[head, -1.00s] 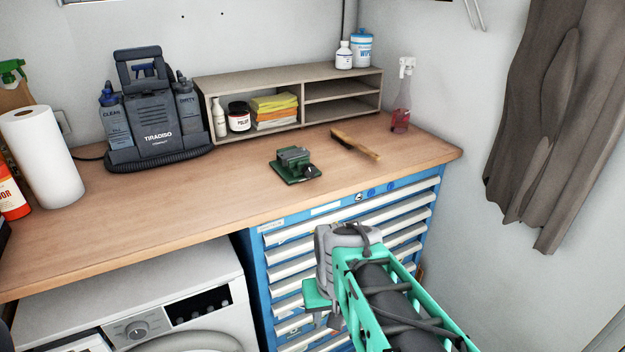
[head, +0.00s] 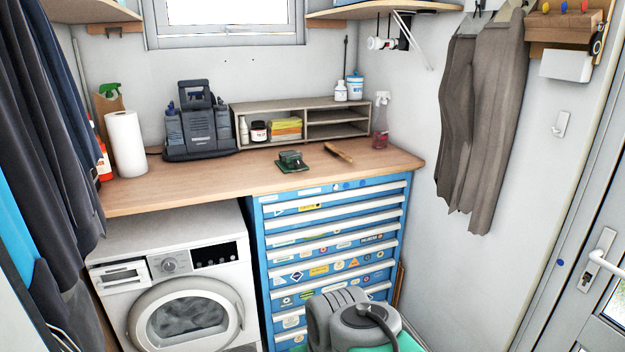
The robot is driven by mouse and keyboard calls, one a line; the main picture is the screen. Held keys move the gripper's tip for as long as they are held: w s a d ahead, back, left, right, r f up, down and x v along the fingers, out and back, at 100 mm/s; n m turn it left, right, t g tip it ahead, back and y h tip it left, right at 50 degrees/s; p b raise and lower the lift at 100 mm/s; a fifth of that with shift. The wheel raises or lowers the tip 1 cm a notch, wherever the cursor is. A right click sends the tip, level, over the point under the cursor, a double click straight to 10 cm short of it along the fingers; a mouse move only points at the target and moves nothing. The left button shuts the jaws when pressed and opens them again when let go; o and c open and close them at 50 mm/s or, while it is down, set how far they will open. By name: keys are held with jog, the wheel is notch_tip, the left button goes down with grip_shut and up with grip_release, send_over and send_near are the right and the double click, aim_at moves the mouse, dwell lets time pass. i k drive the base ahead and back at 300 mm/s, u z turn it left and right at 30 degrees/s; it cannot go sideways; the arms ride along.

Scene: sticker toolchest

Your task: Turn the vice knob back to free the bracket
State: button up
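A small green vice (head: 291,161) stands on the wooden worktop above the blue drawer chest. A grey piece shows at its top, but at this size I cannot tell the bracket from the jaws. The vice knob is a small dark shape at the vice's front right, too small to tell how far it is turned. The fingers of my gripper do not show.
A wooden brush (head: 339,152) lies right of the vice. A shelf unit (head: 340,131) and a grey cleaning machine (head: 200,130) stand behind it. The blue drawer chest (head: 330,235) and a washing machine (head: 180,270) are below. The worktop's front left is clear.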

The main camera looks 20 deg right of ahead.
aim_at(298, 163)
jog(key=z, duration=0.45)
jog(key=i, duration=1.2)
jog(key=u, duration=1.5)
